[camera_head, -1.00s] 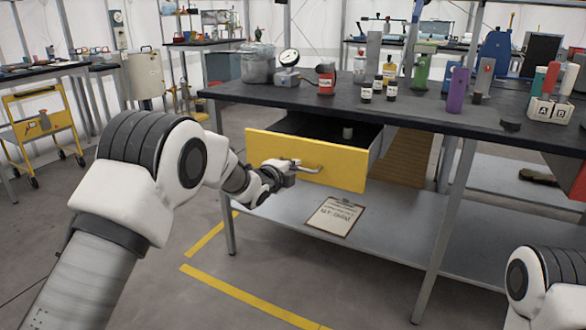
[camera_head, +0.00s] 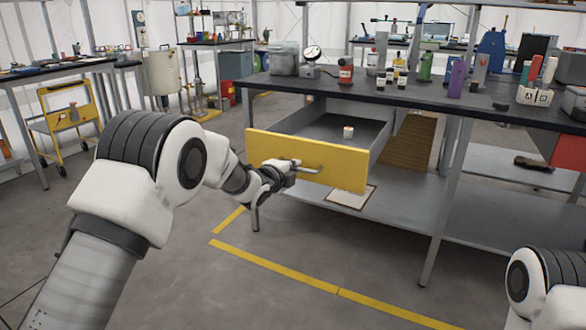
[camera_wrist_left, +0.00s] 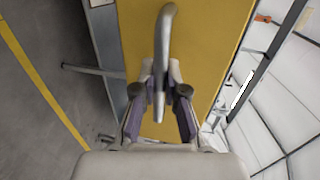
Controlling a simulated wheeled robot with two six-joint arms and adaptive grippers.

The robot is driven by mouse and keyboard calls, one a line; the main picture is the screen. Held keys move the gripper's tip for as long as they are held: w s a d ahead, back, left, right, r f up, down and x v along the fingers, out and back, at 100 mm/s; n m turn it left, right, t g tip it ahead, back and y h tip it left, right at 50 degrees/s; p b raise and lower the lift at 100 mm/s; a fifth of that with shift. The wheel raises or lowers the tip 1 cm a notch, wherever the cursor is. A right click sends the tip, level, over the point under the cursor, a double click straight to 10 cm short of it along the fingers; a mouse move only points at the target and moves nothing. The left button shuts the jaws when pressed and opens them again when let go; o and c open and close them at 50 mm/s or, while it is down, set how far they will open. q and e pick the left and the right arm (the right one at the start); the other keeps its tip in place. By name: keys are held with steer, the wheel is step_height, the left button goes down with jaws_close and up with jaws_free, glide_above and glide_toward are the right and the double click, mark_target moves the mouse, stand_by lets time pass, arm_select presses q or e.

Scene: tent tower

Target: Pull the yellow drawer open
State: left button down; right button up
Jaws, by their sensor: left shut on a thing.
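The yellow drawer (camera_head: 338,167) hangs under the dark bench top and stands well out from it. Its grey inside shows, with a small whitish cylinder (camera_head: 348,132) on its floor. My left gripper (camera_head: 288,168) is shut on the drawer's bar handle at the left part of the front. In the left wrist view, the two fingers (camera_wrist_left: 160,98) close on either side of the grey handle (camera_wrist_left: 165,40), in front of the yellow panel. My right arm (camera_head: 545,285) shows at the lower right; its gripper is out of view.
The bench top (camera_head: 420,98) carries jars, bottles, a dial gauge and a purple cylinder (camera_head: 457,78). A clipboard (camera_head: 350,196) lies on the lower shelf, partly hidden by the drawer. The floor before the bench is clear, with yellow tape lines (camera_head: 290,275).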

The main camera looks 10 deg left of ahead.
arm_select(q)
steer(key=shift+s, duration=0.2)
steer(key=c, duration=1.2)
jaws_free()
steer(key=shift+a, duration=0.1)
steer(key=v, duration=1.2)
steer(key=shift+f, duration=0.15)
